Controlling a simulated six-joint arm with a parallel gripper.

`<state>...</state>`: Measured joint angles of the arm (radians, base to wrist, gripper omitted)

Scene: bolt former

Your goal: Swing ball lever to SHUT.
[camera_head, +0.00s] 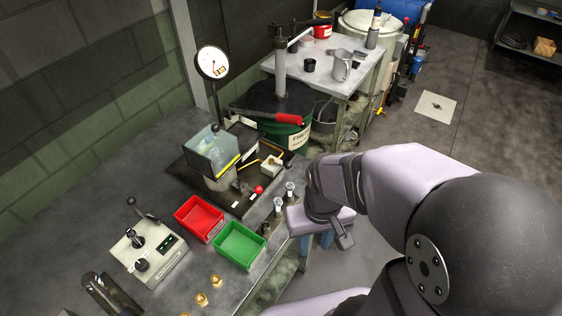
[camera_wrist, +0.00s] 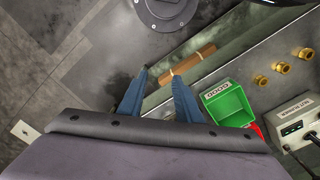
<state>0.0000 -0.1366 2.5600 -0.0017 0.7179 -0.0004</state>
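The ball lever's red ball (camera_head: 259,189) shows at the front right corner of the bolt former's dark base (camera_head: 214,190) in the head view. Small pale labels lie beside it, too small to read, so I cannot tell the lever's setting. The lever is not in the wrist view. My gripper (camera_head: 316,243) is to the right of and nearer than the ball, apart from it, by the bench's right edge. Its two blue fingers point down. In the wrist view my gripper (camera_wrist: 159,75) has its fingers apart with nothing held between them.
Two metal posts (camera_head: 284,195) stand between the ball and my gripper. A red tray (camera_head: 199,217) and a green tray (camera_head: 239,245) sit in front of the machine. A control box (camera_head: 149,255) and brass pieces (camera_head: 202,299) are on the bench. A green drum (camera_head: 287,134) stands behind.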

